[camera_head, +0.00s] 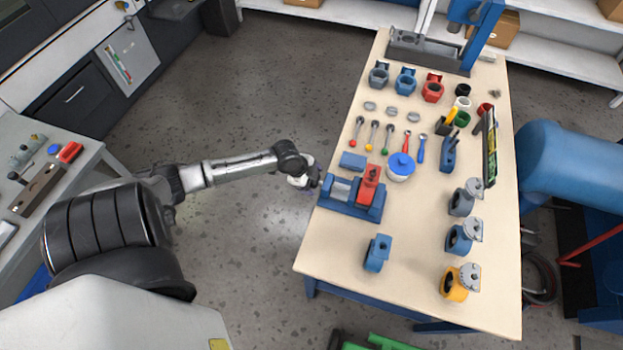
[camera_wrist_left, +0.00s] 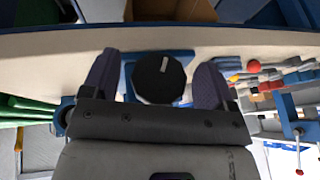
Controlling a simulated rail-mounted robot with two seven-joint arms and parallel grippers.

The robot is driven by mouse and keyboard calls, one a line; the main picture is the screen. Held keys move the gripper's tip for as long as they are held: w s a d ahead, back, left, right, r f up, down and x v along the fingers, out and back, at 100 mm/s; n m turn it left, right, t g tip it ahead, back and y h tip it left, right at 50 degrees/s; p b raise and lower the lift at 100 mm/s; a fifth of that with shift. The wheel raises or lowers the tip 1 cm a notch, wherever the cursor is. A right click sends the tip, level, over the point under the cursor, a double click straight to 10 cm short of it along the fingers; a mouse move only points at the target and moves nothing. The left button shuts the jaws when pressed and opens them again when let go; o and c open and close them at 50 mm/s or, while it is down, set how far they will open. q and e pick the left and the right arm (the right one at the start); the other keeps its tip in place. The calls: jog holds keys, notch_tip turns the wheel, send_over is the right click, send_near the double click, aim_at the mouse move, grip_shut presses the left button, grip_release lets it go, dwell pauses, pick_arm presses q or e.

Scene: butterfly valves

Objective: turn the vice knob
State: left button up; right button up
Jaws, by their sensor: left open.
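The vice (camera_head: 345,208) is blue with a red block on it, at the left edge of the wooden table. Its round black knob (camera_wrist_left: 159,79) with a white mark shows in the left wrist view. The blue vice body (camera_wrist_left: 186,56) shows behind the knob. My left gripper (camera_head: 313,181) reaches the vice's left end from outside the table. Its two fingers are open, one on each side of the knob, with visible gaps in the wrist view. In the head view the gripper largely hides the knob. My right gripper is not in view.
The table (camera_head: 330,252) also holds a blue valve part (camera_head: 377,253), a white pot with a blue lid (camera_head: 400,167), several colored-handled tools and several valves. A side bench (camera_head: 90,155) stands at the left. The floor between is clear.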

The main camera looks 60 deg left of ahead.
pick_arm(q)
jog(key=shift+c, duration=0.2)
jog(key=c, duration=0.9)
jog(key=shift+s+r+p, duration=0.1)
jog(key=shift+r+p, duration=0.05)
jog(key=shift+p, duration=0.45)
jog(key=shift+t+y, duration=0.3)
jog(key=o, duration=0.9)
jog(key=shift+o, duration=0.2)
jog(key=p+v, duration=0.3)
jog(key=v, duration=1)
jog(key=shift+r, duration=0.25)
